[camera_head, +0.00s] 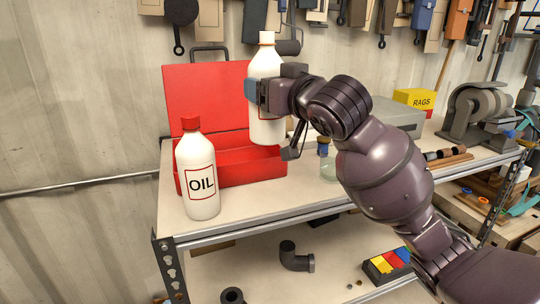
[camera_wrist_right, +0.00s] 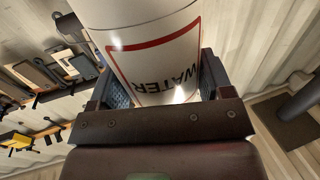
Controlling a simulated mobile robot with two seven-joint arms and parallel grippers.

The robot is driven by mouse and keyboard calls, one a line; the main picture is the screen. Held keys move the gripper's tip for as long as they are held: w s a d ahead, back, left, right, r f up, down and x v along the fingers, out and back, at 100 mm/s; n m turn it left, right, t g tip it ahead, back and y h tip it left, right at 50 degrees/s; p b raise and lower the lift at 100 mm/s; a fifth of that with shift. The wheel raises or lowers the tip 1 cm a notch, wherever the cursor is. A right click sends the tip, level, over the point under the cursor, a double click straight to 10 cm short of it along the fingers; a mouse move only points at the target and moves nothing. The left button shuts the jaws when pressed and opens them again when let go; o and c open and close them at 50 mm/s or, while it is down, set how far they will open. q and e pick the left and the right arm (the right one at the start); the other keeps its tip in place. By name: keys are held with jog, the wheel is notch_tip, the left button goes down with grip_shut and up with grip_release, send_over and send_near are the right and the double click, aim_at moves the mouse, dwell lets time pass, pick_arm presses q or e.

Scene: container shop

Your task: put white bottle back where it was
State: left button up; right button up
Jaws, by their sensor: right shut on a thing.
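A second white bottle, the oil bottle (camera_head: 198,165), has a red cap and an OIL label and stands at the front left of the workbench (camera_head: 250,208). My left gripper is out of view.
A glass jar (camera_head: 328,166) stands on the bench, partly behind my right arm. A grey box (camera_head: 398,114), a yellow RAGS box (camera_head: 414,98) and a bench grinder (camera_head: 478,108) are farther right. Tools hang on the wall. Black pipe fittings (camera_head: 296,257) lie on the lower shelf.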

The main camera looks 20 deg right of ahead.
notch_tip(320, 180, down, 13)
jog(key=shift+f, duration=0.15)
dwell(0.4)
jog(key=shift+f, duration=0.15)
jog(key=o, duration=1.3)
